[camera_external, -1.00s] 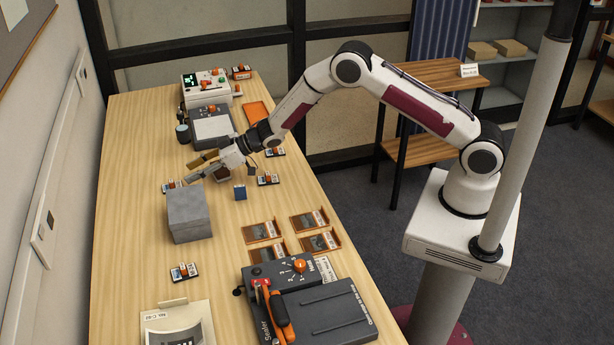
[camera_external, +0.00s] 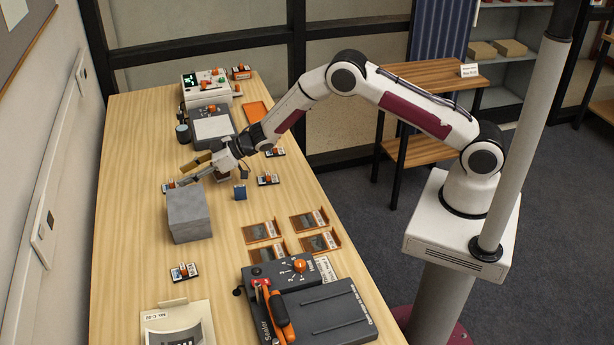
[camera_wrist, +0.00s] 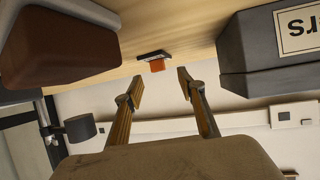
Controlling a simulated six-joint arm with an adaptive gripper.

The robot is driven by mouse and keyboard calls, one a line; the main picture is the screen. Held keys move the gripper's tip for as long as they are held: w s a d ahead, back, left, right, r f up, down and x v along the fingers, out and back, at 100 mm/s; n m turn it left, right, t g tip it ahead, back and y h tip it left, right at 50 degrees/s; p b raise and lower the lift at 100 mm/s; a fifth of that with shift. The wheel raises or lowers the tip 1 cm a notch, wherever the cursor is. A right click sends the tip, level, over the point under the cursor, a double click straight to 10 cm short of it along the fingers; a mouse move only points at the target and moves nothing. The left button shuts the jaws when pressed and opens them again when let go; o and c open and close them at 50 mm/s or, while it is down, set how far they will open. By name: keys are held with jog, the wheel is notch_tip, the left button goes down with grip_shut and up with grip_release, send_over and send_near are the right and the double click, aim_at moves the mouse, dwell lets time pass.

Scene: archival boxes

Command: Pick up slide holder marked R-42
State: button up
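Several small slide holders with orange grips lie on the table. One slide holder (camera_external: 169,186) lies at the left, by the far side of the grey box, close to my fingertips. In the wrist view a holder with an orange grip (camera_wrist: 155,58) lies ahead, beyond and between my fingertips. Others are a slide holder (camera_external: 268,179) right of the box, another (camera_external: 275,152) farther back and one (camera_external: 184,271) nearer the camera. Their marks are too small to read, so I cannot tell which is R-42. My gripper (camera_external: 182,176) is open and empty; its fingers (camera_wrist: 160,84) stand apart.
A grey box (camera_external: 190,215) stands just nearer the camera than my gripper. A labelled grey box (camera_wrist: 270,45) is at right in the wrist view. A small blue block (camera_external: 240,192) is right of the gripper. A dark canister (camera_external: 182,133) stands behind it.

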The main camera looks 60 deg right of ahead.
aim_at(177, 186)
jog(key=shift+f, duration=0.1)
jog(key=shift+x, duration=2.55)
jog(key=shift+d+f, duration=0.15)
jog(key=c, duration=1.1)
